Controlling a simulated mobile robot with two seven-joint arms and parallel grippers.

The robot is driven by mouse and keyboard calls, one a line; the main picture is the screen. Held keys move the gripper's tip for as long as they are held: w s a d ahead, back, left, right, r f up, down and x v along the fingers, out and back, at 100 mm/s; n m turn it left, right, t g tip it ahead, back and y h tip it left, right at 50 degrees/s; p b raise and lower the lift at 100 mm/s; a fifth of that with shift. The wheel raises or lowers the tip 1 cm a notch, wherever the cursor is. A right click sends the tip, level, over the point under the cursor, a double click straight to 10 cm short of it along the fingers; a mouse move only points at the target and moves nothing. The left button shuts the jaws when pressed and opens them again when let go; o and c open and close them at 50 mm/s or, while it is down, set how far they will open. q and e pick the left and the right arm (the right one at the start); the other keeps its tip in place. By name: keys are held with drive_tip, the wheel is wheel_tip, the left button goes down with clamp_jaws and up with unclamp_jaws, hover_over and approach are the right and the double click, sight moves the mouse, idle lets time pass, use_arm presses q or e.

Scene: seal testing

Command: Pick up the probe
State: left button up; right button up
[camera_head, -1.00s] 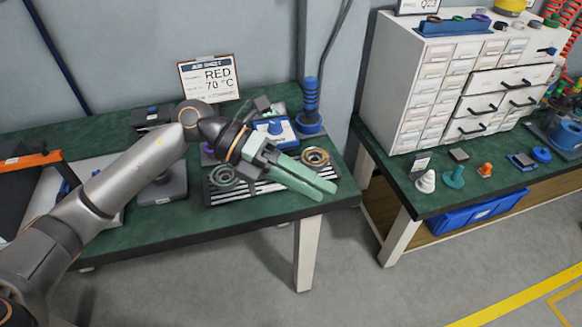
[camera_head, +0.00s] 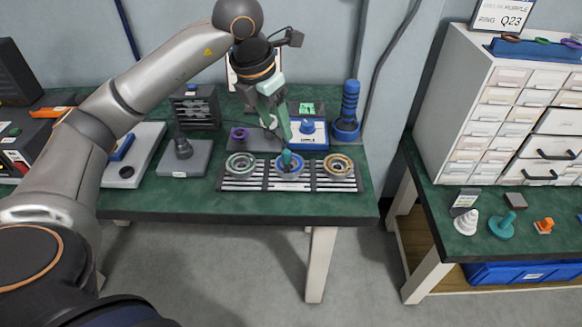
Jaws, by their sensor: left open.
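A small dark teal upright piece (camera_head: 287,157), which looks like the probe, stands in the middle blue-rimmed ring (camera_head: 290,170) on the slotted rack (camera_head: 315,182). My left gripper (camera_head: 280,136) points down with its pale green fingers just above and behind this piece in the picture. It is open, seen nearly edge-on, and I cannot tell whether the fingers reach around the piece. A thin dark cable runs near the fingers. My right gripper is not in view.
A greenish ring (camera_head: 240,164) and a brass ring (camera_head: 339,166) flank the middle one. A blue-framed device (camera_head: 322,138) and a blue post (camera_head: 348,112) stand behind. A black peg stands on a grey base (camera_head: 190,166) at left. The front table strip is clear.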

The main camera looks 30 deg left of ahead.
sight(286, 152)
use_arm(q)
drive_tip(key=x, duration=1)
drive_tip(key=shift+s+d+f, duration=0.15)
drive_tip(key=shift+s+d, duration=0.05)
clamp_jaws()
idle(0.3)
